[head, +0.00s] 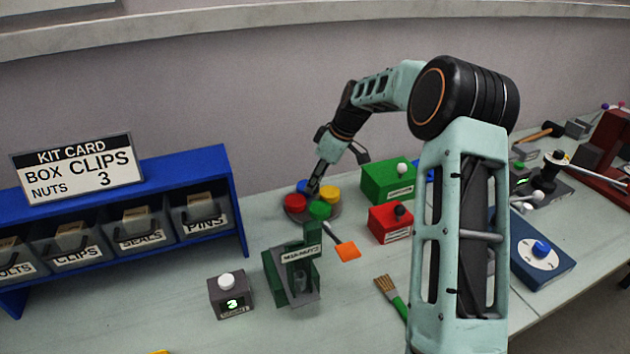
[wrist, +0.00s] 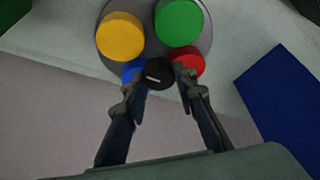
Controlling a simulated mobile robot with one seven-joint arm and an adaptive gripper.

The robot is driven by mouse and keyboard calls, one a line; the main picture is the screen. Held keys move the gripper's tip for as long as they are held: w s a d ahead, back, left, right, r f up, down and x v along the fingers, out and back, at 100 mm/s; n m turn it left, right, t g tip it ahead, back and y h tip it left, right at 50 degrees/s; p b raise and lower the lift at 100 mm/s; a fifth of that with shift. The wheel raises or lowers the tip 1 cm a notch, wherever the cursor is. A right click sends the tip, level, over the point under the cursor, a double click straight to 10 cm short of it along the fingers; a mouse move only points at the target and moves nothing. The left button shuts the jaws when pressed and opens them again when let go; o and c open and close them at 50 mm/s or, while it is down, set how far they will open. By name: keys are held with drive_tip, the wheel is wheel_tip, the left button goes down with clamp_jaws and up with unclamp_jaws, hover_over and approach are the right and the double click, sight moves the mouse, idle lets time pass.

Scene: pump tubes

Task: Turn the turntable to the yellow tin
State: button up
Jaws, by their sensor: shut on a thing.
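The turntable (head: 336,215) is a grey disc on the bench, carrying a red tin (head: 295,203), a blue tin (head: 304,187), a yellow tin (head: 329,194) and a green tin (head: 319,210). In the wrist view the yellow tin (wrist: 120,37) and green tin (wrist: 180,22) lie beyond the black knob (wrist: 158,73). The red tin (wrist: 188,63) and blue tin (wrist: 133,71) are partly hidden by the fingers. My gripper (wrist: 161,80) is shut on the black knob, from above. In the head view my gripper (head: 313,185) is among the tins and hides the knob.
An orange tag (head: 347,250) on a thin rod lies in front of the turntable. A green stand (head: 291,268) is close in front. A green box (head: 388,180) and a red box (head: 390,222) stand to the right. A blue bin rack (head: 130,190) stands left.

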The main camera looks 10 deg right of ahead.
clamp_jaws()
drive_tip(key=shift+m+b, duration=0.3)
drive_tip(key=shift+f+m+t+b, duration=0.1)
drive_tip(key=shift+m+t+b, duration=0.4)
drive_tip(key=shift+m+b, duration=0.3)
drive_tip(key=m, duration=0.2)
drive_tip(key=m+h+b, duration=0.1)
drive_tip(key=m+t+h, duration=0.1)
drive_tip(key=m, duration=0.1)
drive_tip(key=shift+s+a+m, duration=0.1)
drive_tip(key=shift+a+m, duration=0.15)
drive_tip(key=shift+m, duration=0.05)
drive_tip(key=m+h, duration=0.2)
drive_tip(key=m, duration=0.3)
drive_tip(key=shift+a, duration=0.2)
drive_tip(key=shift+m+h, duration=1)
drive_tip(key=shift+m, duration=1.4)
drive_tip(key=shift+g, duration=0.3)
drive_tip(key=o, duration=1)
unclamp_jaws()
drive_tip(key=shift+c, duration=0.2)
